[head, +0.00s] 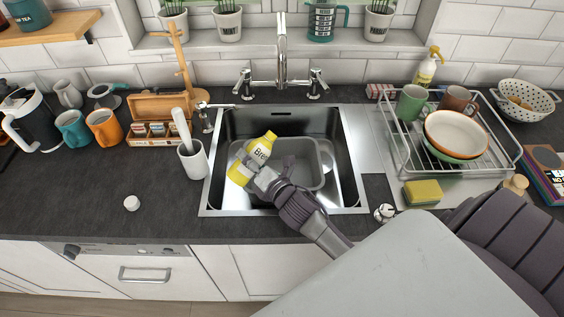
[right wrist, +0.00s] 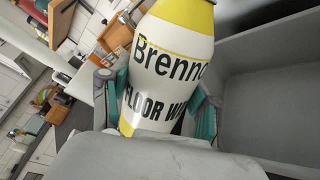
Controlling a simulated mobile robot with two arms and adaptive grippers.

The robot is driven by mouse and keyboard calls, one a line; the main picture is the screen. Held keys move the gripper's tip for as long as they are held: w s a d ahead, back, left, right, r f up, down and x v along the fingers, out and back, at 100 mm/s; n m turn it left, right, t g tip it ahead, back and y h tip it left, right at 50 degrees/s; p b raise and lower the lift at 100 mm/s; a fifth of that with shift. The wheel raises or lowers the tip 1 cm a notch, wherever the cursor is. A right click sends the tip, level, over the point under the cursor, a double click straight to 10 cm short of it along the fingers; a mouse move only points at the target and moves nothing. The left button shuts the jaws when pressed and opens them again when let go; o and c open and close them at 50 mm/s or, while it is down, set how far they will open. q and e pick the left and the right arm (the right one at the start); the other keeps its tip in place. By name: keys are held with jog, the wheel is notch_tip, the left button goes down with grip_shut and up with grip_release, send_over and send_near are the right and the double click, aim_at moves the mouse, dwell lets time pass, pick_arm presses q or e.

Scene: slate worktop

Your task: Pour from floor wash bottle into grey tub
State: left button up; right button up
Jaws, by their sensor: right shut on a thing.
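The floor wash bottle (head: 260,152), white with yellow ends, is held tilted over the left part of the sink. In the right wrist view its label (right wrist: 165,75) shows large between the fingers. My right gripper (head: 256,172) is shut on the bottle, with a finger on each side of it. The grey tub (head: 318,160) sits in the sink basin, below and to the right of the bottle; its wall (right wrist: 275,85) fills the right of the wrist view. No stream of liquid can be made out. My left gripper is not in view.
The sink (head: 357,205) has a tall tap (head: 281,50) behind it. A white utensil pot (head: 194,162) stands at its left, a dish rack (head: 408,150) with bowls and mugs at its right. A small white round thing (head: 131,203) lies on the clear left worktop.

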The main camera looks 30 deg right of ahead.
jog(key=shift+a+f+m+y, duration=0.1)
jog(key=shift+a+m+y, duration=0.1)
jog(key=shift+m, duration=0.4)
jog(key=shift+a+f+m+y, duration=0.1)
jog(key=shift+a+m, duration=0.05)
jog(key=shift+m, duration=0.45)
dwell(2.8)
jog(key=shift+d+m+y+p, duration=0.3)
jog(key=shift+d+m+p, duration=0.15)
jog(key=shift+m, duration=0.45)
dwell(2.8)
jog(key=shift+a+f+n+b, duration=0.1)
jog(key=shift+f+n+b, duration=0.15)
jog(key=shift+b, duration=0.2)
jog(key=shift+a+n+b, duration=0.4)
jog(key=shift+n+b, duration=0.05)
jog(key=shift+n, duration=0.3)
jog(key=shift+d+r+n+p, duration=0.15)
jog(key=shift+r+n+p, duration=0.15)
jog(key=shift+p, duration=0.05)
jog(key=shift+h, duration=0.4)
